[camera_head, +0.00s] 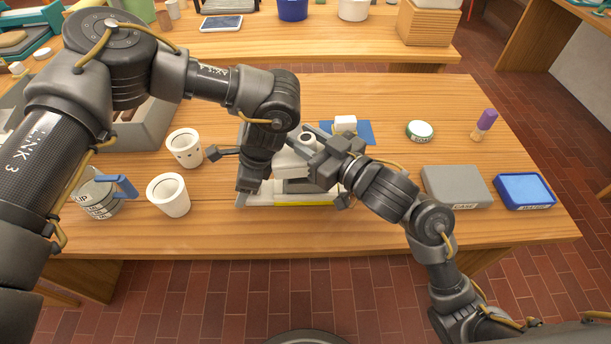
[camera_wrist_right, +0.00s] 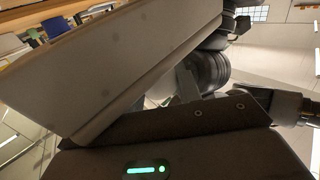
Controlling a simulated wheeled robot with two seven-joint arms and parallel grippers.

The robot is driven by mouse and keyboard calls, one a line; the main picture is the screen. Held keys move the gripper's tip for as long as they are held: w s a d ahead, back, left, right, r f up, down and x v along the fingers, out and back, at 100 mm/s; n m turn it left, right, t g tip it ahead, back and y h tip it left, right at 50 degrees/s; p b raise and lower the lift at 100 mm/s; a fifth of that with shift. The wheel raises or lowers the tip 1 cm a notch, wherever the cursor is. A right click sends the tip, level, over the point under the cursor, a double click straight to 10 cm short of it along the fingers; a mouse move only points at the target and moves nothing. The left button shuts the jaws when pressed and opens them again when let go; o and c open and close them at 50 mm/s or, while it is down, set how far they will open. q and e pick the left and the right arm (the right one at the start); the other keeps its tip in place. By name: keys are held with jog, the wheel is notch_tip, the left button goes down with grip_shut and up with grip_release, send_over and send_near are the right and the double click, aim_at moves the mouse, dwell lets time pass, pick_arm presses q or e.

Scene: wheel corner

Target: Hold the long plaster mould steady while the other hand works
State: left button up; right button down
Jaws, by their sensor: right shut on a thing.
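The long plaster mould (camera_head: 293,162) is a pale block near the table's middle, mostly hidden by my arms in the head view. It fills much of the right wrist view as a long pale slab (camera_wrist_right: 125,65), tilted across the picture. My right gripper (camera_head: 326,163) is shut on it from the right. My left gripper (camera_head: 240,168) points down beside its left part. The left jaws are largely hidden behind its own wrist, and I cannot tell whether they touch anything. A pale tray-like base with a yellow strip (camera_head: 300,204) shows below both grippers.
Two white cups (camera_head: 169,195) and a blue-handled labelled can (camera_head: 101,198) stand left. A small white block (camera_head: 345,123) sits on a blue cloth (camera_head: 365,132) behind.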

pick_arm(q)
jog(key=shift+s+d+f, duration=0.15)
jog(key=shift+s+d, duration=0.05)
jog(key=o, duration=1.5)
jog(key=shift+c, duration=0.2)
